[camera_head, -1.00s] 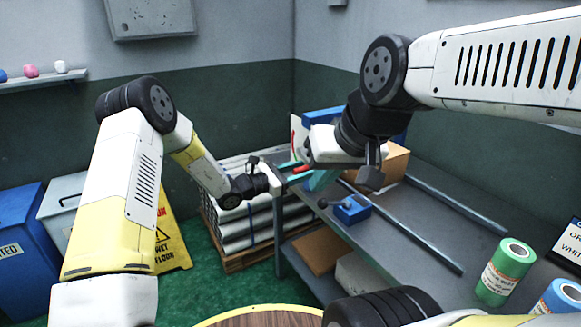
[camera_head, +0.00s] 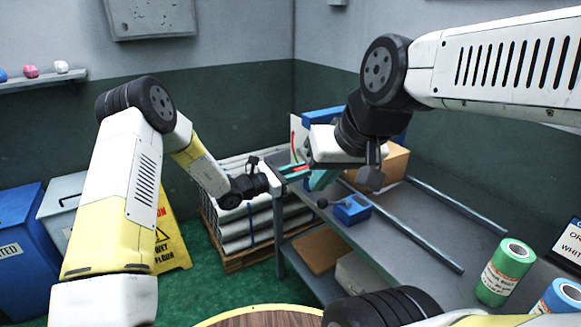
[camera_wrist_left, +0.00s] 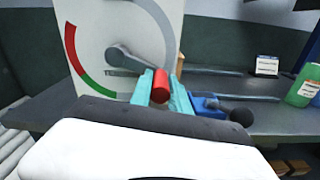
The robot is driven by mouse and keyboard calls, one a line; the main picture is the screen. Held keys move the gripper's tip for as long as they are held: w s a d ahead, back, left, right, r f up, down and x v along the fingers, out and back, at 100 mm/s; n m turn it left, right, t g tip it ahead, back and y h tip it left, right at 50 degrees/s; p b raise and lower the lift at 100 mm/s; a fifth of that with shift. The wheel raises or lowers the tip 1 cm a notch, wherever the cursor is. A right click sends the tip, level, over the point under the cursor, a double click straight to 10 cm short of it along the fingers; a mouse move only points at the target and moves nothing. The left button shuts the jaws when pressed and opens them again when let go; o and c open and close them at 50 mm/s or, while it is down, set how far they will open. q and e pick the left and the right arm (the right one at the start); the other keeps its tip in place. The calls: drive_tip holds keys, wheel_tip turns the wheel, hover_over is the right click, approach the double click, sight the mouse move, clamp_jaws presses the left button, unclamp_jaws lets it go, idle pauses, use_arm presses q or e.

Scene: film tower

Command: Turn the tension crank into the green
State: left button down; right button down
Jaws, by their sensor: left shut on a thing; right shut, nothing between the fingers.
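The tension crank shows in the left wrist view as a grey arm (camera_wrist_left: 135,60) with a red handle (camera_wrist_left: 161,85). It is mounted on a white dial panel (camera_wrist_left: 100,25) with a red arc, a green arc (camera_wrist_left: 95,84) at lower left and a grey arc at right. The crank arm points right and slightly down, away from the green. My left gripper (camera_head: 293,173), with teal fingers, is shut on the red handle, seen also in the left wrist view (camera_wrist_left: 161,97). My right gripper (camera_head: 322,181) is shut and empty, close by on the right; its body partly hides the panel.
A grey bench (camera_head: 400,232) carries a blue block with a black-knobbed lever (camera_head: 351,209), metal rails (camera_head: 415,236), a cardboard box (camera_head: 394,163) and a green roll (camera_head: 506,272). Stacked white pieces on a pallet (camera_head: 238,227) stand left of the bench. A yellow floor sign (camera_head: 171,236) stands further left.

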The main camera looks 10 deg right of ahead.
use_arm(q)
drive_tip(key=shift+w+f, duration=0.1)
drive_tip(key=shift+f, duration=0.05)
idle(0.8)
drive_tip(key=w+a+f+m, duration=0.1)
drive_tip(key=w+m, duration=0.4)
drive_tip(key=m, duration=0.5)
drive_tip(key=w+a+f+m, duration=0.2)
drive_tip(key=w+m, duration=0.3)
drive_tip(key=m, duration=0.5)
drive_tip(key=shift+w+a+f+m, duration=0.15)
drive_tip(key=shift+w+a+m, duration=0.15)
drive_tip(key=shift+a+m, duration=0.15)
drive_tip(key=c, duration=1.3)
unclamp_jaws()
drive_tip(key=shift+o, duration=0.2)
drive_tip(key=shift+a, duration=0.1)
